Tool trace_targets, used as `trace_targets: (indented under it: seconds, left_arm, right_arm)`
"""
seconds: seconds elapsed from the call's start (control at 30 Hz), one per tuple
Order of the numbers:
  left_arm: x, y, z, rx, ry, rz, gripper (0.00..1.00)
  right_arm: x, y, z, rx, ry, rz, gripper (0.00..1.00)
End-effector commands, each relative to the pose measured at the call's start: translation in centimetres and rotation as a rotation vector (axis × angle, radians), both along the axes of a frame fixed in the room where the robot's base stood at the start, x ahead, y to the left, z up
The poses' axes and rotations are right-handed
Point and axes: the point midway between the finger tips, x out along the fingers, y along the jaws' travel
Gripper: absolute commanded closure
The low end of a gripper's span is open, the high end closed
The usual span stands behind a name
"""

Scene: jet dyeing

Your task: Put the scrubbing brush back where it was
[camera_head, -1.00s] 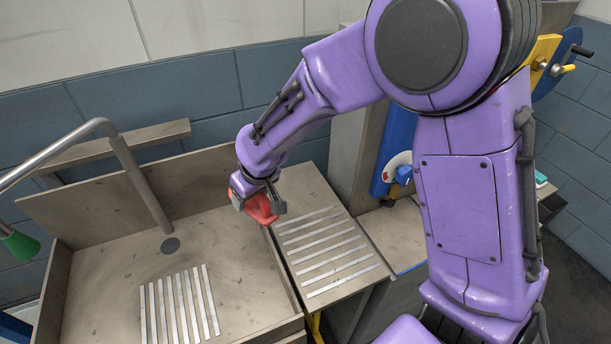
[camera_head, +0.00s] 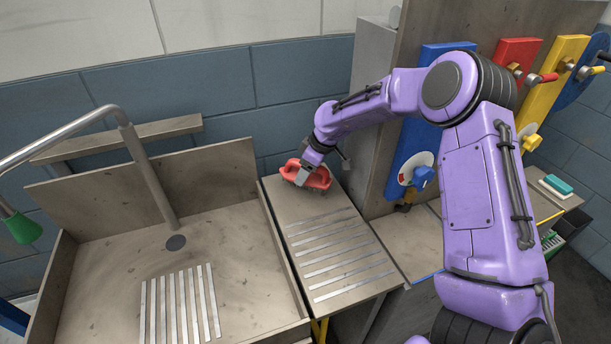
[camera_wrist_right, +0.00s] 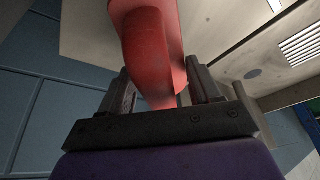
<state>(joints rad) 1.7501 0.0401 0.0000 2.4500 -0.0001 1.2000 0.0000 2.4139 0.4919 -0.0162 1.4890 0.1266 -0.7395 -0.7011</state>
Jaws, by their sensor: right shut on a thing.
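The scrubbing brush (camera_head: 318,178) is red with a loop-like handle. It is at the back end of the ribbed metal drainboard (camera_head: 342,235), right of the sink. My right gripper (camera_head: 304,172) is shut on the brush, coming down from the upper right. In the right wrist view the red brush (camera_wrist_right: 150,50) sits between the two dark fingers (camera_wrist_right: 160,95). Whether the brush's underside touches the board is hard to tell. My left gripper is not in view.
The sink basin (camera_head: 110,270) with a bent metal tap (camera_head: 145,170) is to the left. A panel with a blue plate (camera_head: 432,110) and coloured levers stands close right of the drainboard. A teal sponge-like block (camera_head: 558,184) lies far right. The drainboard's front part is clear.

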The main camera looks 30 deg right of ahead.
Motion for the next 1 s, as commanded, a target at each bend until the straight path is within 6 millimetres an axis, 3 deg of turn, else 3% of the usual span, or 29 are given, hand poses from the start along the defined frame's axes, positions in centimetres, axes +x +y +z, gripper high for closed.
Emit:
trace_targets:
  seconds: [0.1, 0.43, 0.47, 0.5, 0.53, 0.8, 1.0]
  left_arm:
    - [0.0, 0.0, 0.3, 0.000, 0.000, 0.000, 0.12]
    - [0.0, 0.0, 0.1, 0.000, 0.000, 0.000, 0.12]
    - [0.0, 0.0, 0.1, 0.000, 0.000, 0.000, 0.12]
    - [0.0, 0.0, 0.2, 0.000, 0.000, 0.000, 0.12]
    - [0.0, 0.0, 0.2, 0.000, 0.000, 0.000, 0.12]
    - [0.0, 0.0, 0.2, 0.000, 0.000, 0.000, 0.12]
    - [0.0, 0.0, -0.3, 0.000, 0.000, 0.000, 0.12]
  right_arm:
    - [0.0, 0.1, -1.7, 0.001, 0.002, 0.000, 0.71]
    - [0.0, 0.1, -2.1, 0.001, -0.001, -0.001, 0.71]
    - [0.0, 0.1, -2.1, 0.001, -0.001, -0.001, 0.28]
    - [0.0, 0.1, -2.0, 0.001, -0.001, -0.001, 0.15]
    - [0.0, 0.1, -2.0, 0.001, -0.001, -0.001, 0.12]
    - [0.0, 0.1, -1.9, 0.001, -0.001, -0.001, 0.12]
    - [-0.8, -0.5, 1.0, 0.002, -0.006, -0.001, 0.12]
